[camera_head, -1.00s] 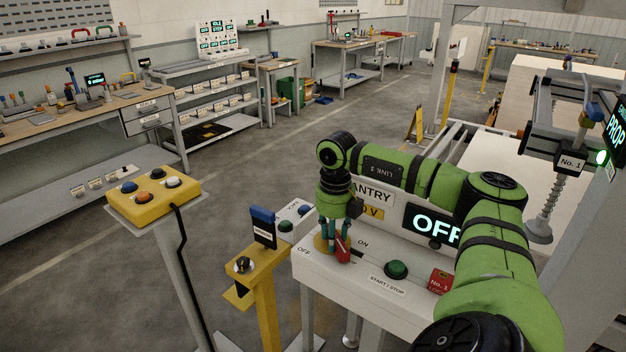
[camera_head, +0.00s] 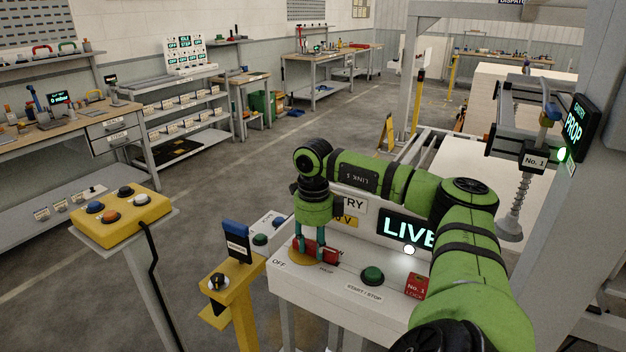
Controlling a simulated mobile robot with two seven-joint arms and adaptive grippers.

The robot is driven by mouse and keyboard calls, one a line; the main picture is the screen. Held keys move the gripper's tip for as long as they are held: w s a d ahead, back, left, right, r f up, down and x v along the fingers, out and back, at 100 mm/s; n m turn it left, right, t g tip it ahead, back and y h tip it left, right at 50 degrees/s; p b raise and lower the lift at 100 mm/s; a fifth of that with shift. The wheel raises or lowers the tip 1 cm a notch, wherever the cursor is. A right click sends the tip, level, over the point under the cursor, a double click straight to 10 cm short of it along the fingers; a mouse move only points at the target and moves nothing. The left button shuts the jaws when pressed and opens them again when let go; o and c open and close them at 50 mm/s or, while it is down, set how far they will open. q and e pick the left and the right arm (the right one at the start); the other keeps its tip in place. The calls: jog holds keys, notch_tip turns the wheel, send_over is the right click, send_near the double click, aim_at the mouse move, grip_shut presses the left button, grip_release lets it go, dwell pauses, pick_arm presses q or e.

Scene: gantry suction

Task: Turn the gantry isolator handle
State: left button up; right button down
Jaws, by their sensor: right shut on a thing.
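The red isolator handle (camera_head: 328,255) is on the top of the white gantry console (camera_head: 335,290), over a round yellow plate (camera_head: 298,257). It lies roughly crosswise, pointing to the right, away from the OFF label (camera_head: 279,262). My right gripper (camera_head: 311,252) points down from above and is shut on the handle, hiding part of it. The display (camera_head: 405,232) behind reads LIVE, partly covered by my green right arm. A white lamp (camera_head: 409,250) is lit below it. My left gripper is not in view.
A green start/stop button (camera_head: 372,276) and a red No. 1 lock tag (camera_head: 416,286) are on the console to the right. A yellow post (camera_head: 238,290) and a yellow button box (camera_head: 120,216) stand left. A suction cup (camera_head: 509,228) hangs at right.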

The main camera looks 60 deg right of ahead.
aim_at(313, 246)
dwell(0.4)
jog(key=c, duration=0.8)
grip_release()
notch_tip(313, 246, up, 12)
dwell(0.4)
